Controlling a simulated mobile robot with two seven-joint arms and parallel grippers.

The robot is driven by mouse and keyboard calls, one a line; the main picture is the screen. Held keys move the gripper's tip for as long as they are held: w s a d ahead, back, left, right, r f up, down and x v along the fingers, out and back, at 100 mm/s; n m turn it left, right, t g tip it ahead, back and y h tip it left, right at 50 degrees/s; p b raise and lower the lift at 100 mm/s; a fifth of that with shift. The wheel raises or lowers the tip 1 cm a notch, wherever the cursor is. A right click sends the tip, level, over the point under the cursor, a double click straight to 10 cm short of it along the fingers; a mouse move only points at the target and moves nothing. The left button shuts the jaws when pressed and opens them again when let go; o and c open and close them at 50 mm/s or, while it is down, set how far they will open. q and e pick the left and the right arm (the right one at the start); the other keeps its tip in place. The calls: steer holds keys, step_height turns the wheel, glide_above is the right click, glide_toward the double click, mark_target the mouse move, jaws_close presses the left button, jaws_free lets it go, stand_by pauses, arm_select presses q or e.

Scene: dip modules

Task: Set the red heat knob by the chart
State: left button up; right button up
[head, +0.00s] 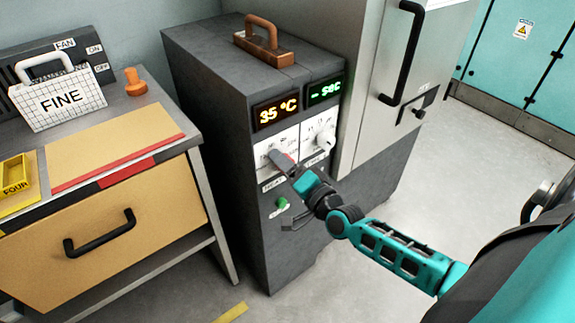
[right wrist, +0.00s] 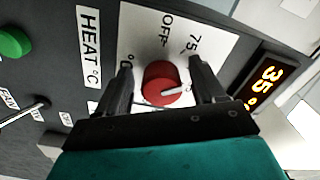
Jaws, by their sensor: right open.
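The red heat knob (right wrist: 161,84) shows in the right wrist view on a white dial plate (right wrist: 148,40) marked OFF and 75, beside a HEAT °C label (right wrist: 89,47). Its white pointer line points to the right in that view. My right gripper (right wrist: 165,78) is open, with one finger on each side of the knob; I cannot tell whether they touch it. In the head view my right gripper (head: 284,162) reaches the cabinet front and hides most of the knob. The orange display (head: 277,111) above reads 35 °C. My left gripper is not in view.
A green display (head: 325,91) and white knob (head: 326,140) sit right of the heat dial. A green button (head: 282,203) is below. I cannot identify a chart. Floor is clear at right.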

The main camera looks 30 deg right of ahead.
arm_select(q)
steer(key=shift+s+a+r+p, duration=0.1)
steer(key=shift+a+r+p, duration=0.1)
steer(key=shift+p, duration=0.3)
arm_select(e)
steer(key=s+d, duration=0.1)
steer(key=s, duration=1.2)
